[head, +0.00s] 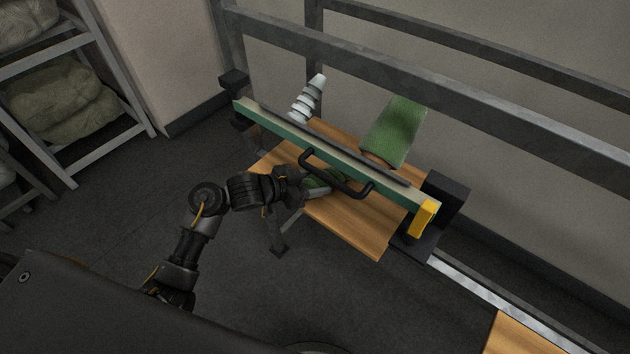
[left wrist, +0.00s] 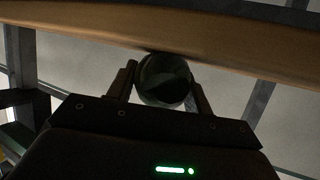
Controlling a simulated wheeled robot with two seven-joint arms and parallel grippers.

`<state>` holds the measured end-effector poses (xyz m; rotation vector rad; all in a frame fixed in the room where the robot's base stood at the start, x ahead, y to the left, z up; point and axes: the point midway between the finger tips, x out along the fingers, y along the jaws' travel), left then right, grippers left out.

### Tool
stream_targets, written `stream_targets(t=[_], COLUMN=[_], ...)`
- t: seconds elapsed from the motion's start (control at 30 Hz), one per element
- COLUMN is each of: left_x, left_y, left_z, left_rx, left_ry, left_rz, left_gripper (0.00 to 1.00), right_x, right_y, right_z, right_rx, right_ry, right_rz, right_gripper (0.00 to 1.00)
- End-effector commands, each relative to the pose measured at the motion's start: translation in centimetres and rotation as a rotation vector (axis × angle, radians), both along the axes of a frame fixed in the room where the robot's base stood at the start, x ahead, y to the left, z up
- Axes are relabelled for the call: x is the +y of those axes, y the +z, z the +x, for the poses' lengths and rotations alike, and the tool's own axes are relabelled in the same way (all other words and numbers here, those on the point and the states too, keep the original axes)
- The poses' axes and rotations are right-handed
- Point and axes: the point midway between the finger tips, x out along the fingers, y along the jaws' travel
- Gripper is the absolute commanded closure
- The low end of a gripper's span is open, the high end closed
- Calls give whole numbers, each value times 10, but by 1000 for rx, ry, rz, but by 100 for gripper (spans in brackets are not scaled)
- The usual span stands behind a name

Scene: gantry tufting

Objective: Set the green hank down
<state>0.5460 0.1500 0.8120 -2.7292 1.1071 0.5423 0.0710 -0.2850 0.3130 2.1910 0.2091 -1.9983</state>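My left gripper (head: 290,182) reaches in under the black handle (head: 335,175) of the green beam, low over the near side of the wooden table. Its fingers are on both sides of the green hank (head: 318,184), which shows just beyond them, partly hidden by the gripper and the handle. In the left wrist view the hank's round, dark end (left wrist: 163,80) sits between the two fingers, close to the table's edge (left wrist: 200,30). I cannot tell whether the hank touches the wood. My right gripper is not in view.
The green beam (head: 275,124) crosses above the wooden table (head: 345,222). Behind it stand a grey-white ribbed cone (head: 307,100) and a larger green roll (head: 395,132). A yellow block (head: 424,218) is at the beam's right end. Grey rails run behind; shelves (head: 95,170) stand at left.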

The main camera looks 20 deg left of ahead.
Motion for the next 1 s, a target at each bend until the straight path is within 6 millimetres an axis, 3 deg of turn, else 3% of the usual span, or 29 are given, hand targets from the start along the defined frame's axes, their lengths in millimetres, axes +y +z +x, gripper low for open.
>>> stream_targets(t=[0.13,0.47,1.0], left_x=[0,1,65], left_y=[0,5,41], left_z=[0,0,-67], left_rx=[0,-1,1], left_ry=[0,1,0], left_rz=[0,1,4], left_gripper=[32,32,32], right_x=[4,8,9], right_y=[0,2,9], right_z=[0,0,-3], right_rx=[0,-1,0], right_ry=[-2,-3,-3], right_rz=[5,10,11], right_gripper=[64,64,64])
